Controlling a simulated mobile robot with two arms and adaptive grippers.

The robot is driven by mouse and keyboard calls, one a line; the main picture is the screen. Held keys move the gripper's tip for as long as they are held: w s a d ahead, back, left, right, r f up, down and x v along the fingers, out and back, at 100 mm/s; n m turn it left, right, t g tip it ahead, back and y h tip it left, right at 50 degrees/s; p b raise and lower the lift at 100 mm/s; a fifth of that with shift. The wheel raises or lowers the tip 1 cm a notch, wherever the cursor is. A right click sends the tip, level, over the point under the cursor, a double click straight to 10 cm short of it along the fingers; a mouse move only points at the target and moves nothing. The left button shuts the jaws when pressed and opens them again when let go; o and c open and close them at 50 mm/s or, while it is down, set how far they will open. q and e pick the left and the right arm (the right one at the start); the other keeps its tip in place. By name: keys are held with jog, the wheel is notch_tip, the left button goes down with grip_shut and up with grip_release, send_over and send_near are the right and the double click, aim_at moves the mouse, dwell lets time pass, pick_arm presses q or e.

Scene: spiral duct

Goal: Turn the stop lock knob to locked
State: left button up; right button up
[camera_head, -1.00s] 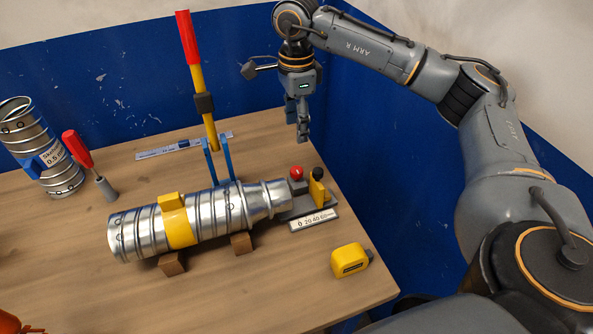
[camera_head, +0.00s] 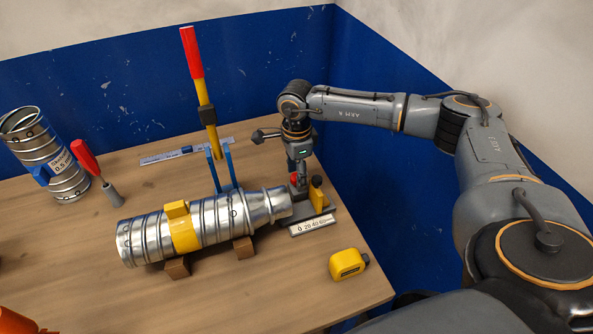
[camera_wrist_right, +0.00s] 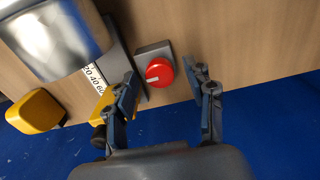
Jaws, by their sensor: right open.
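The stop lock knob (camera_wrist_right: 159,72) is red and round with a white mark, on a grey base block (camera_wrist_right: 153,53). In the head view the red knob (camera_head: 294,180) is partly hidden behind my right gripper (camera_head: 301,185), at the right end of the metal duct. In the right wrist view my right gripper (camera_wrist_right: 165,88) is open, its two fingers on either side of the knob and apart from it. I cannot tell their exact height above it. My left gripper is not in view.
The spiral duct (camera_head: 210,228) lies on wooden blocks left of the knob. A black knob on a yellow stop (camera_head: 317,194) and a scale plate (camera_head: 312,225) are close by. A tall red-and-yellow lever (camera_head: 198,85) stands behind. A yellow tape measure (camera_head: 347,263) lies in front.

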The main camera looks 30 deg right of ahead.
jog(key=shift+c, duration=0.4)
grip_shut()
